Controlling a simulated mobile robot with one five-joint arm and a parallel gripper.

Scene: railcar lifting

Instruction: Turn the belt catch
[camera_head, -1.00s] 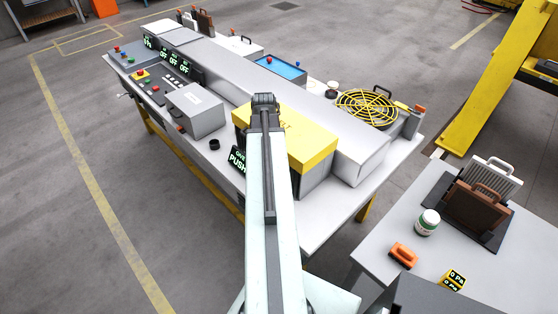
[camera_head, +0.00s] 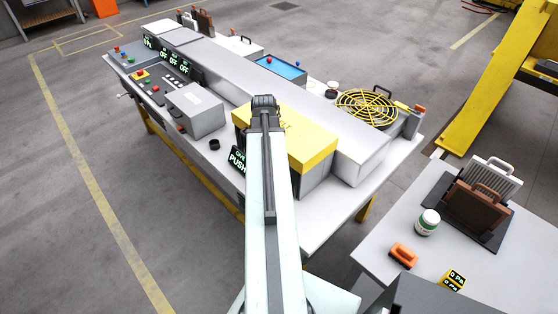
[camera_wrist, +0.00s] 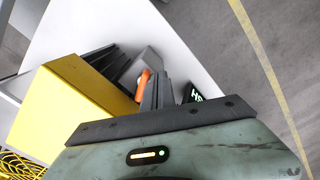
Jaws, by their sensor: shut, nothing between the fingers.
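An orange catch-like piece (camera_wrist: 143,82) shows in the wrist view, beside the yellow belt cover (camera_wrist: 72,105) and right at my gripper's fingers. I cannot tell whether the fingers touch it. My gripper (camera_wrist: 158,90) is shut, its dark fingers together, and partly covers a grey block behind it. In the head view the yellow cover (camera_head: 308,140) stands on the bench, and my arm hides the orange piece and my fingertips.
The long grey bench (camera_head: 325,215) carries a grey box (camera_head: 196,110), a green-lettered display (camera_head: 237,160) and a yellow fan guard (camera_head: 367,107). A side table (camera_head: 375,235) at right holds a jar (camera_head: 427,222) and an orange-handled tool (camera_head: 403,255).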

